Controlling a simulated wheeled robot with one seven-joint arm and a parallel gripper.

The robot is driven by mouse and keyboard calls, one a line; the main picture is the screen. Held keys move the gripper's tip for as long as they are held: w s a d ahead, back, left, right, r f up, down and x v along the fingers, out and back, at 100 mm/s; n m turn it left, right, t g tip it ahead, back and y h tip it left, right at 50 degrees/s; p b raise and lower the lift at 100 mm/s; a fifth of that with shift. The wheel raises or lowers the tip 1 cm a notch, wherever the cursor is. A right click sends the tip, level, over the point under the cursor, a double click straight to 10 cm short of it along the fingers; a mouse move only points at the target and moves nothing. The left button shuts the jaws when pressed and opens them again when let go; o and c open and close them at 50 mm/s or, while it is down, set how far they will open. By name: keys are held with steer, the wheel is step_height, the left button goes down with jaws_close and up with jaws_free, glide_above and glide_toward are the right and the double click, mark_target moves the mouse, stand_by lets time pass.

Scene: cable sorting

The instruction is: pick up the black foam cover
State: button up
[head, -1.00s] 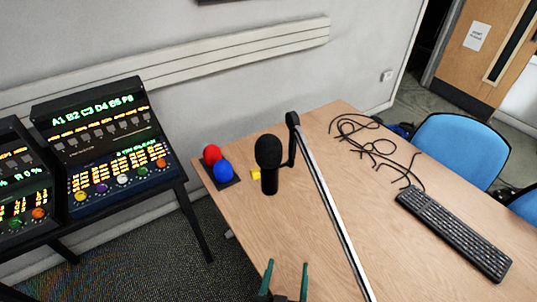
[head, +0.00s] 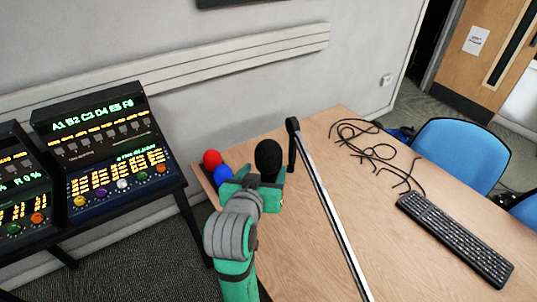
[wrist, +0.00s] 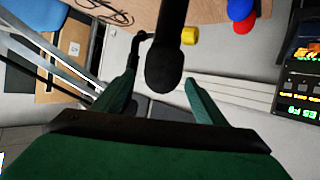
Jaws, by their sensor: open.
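The black foam cover (head: 268,155) is on the microphone, at the end of a boom arm (head: 325,200) over the table. In the wrist view the foam cover (wrist: 164,70) appears as a dark rounded tip between my fingers, with the microphone body (wrist: 172,17) beyond it. My green gripper (head: 266,180) is at the microphone in the head view and hides its lower part. In the wrist view my gripper (wrist: 158,85) is open, one finger on each side of the foam cover, with visible gaps to both.
A yellow object (wrist: 190,35) shows in the wrist view. Black cables (head: 370,145) and a keyboard (head: 455,238) lie on the table (head: 400,265) to the right. A lit console (head: 105,150) stands at left.

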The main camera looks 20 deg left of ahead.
mark_target(265, 156)
steer(key=w, duration=0.1)
steer(key=w+a, duration=0.1)
steer(key=w, duration=0.2)
steer(key=shift+w+a+r, duration=0.25)
steer(key=shift+w, duration=0.1)
steer(key=shift+f+x, duration=0.15)
steer(key=shift+x, duration=1.2)
steer(key=shift+f+x, duration=0.2)
steer(key=shift+x, duration=1.2)
steer(key=shift+s, duration=0.2)
steer(key=c, duration=0.8)
